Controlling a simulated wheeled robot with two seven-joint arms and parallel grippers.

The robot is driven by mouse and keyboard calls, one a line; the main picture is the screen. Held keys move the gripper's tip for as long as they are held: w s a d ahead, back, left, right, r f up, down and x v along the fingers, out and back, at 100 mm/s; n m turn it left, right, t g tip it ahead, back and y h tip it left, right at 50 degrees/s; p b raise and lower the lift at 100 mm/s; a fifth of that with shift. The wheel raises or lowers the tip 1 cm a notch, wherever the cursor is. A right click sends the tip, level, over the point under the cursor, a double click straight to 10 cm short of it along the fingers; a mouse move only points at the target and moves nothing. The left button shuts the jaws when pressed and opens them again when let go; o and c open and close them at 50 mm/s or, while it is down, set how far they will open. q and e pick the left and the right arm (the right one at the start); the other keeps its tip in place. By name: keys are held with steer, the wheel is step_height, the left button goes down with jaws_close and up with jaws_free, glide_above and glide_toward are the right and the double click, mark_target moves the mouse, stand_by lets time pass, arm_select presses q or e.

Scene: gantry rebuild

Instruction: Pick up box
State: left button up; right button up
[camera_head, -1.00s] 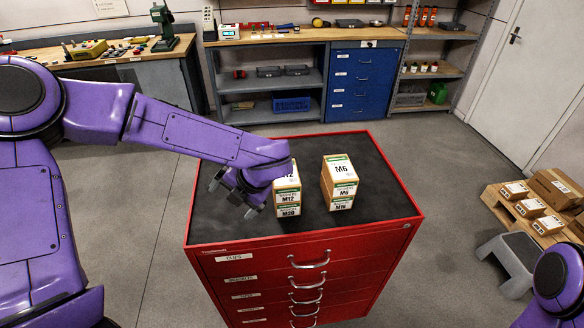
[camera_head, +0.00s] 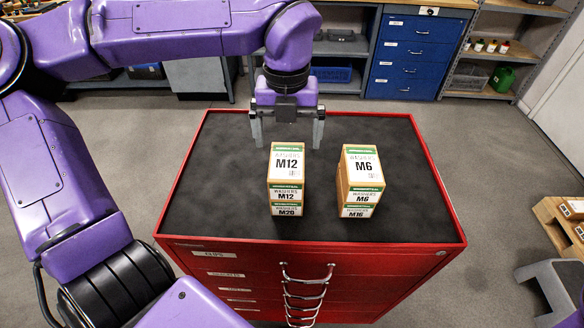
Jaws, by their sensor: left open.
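A cardboard washer box marked M12 (camera_head: 286,166) sits on a box marked M20 (camera_head: 286,210), on the black top of the red drawer cabinet. To its right, a box marked M6 (camera_head: 361,167) sits on one marked M16 (camera_head: 357,211). My left gripper (camera_head: 287,142) points down, open and empty, with its fingers at the far edge of the M12 box, one to each side. I cannot tell its exact height, or whether it is above or behind the box. My right gripper is out of view.
The red cabinet (camera_head: 240,268) has a dark top (camera_head: 222,185), bare around the two stacks. A gap separates the stacks. A blue drawer unit (camera_head: 408,60) and shelves stand behind. A grey step stool (camera_head: 553,285) and a pallet (camera_head: 560,222) with boxes stand at the right.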

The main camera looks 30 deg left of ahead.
mark_target(287, 161)
arm_select(q)
steer(key=f, duration=0.2)
steer(key=f+p, duration=0.1)
steer(key=f, duration=0.4)
steer(key=shift+s+f+p, duration=0.25)
steer(key=shift+f+p, duration=0.05)
steer(key=shift+p, duration=0.05)
steer(key=shift+r, duration=0.1)
steer(key=c, duration=1.3)
